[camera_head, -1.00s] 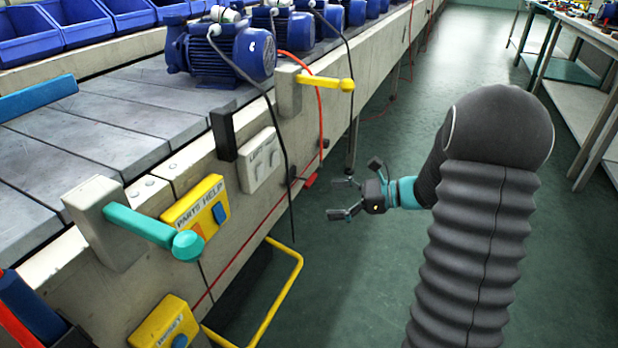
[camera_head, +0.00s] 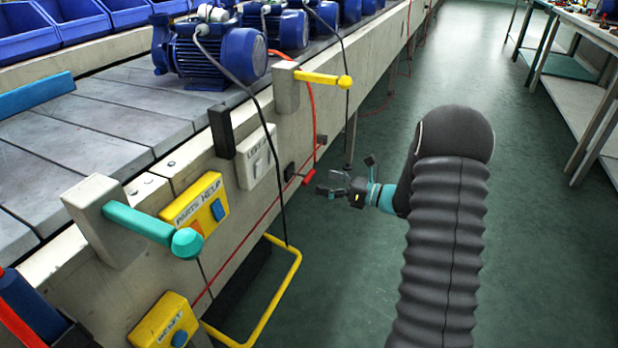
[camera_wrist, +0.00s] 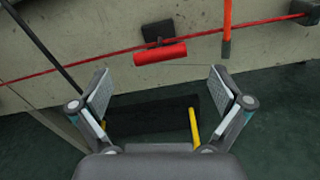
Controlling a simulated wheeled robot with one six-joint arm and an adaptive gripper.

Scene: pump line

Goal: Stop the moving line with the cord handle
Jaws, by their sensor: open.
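The cord handle is a short red bar (camera_head: 309,177) low on the side of the conveyor, on a thin red cord (camera_head: 262,220) strung along that side. In the wrist view the red handle (camera_wrist: 160,53) lies crosswise, centred just beyond my fingertips. My gripper (camera_head: 343,176) is open and empty, to the right of the handle and apart from it. In the wrist view its two fingers (camera_wrist: 160,82) stand wide apart. The line (camera_head: 120,110) carries several blue motors (camera_head: 205,55).
A black cable (camera_head: 276,150) and an orange-red hose (camera_head: 314,110) hang close by the handle. A yellow floor rail (camera_head: 285,295) stands below. Yellow (camera_head: 320,79) and teal (camera_head: 140,222) levers stick out from the line. The floor at right is open up to a workbench (camera_head: 590,95).

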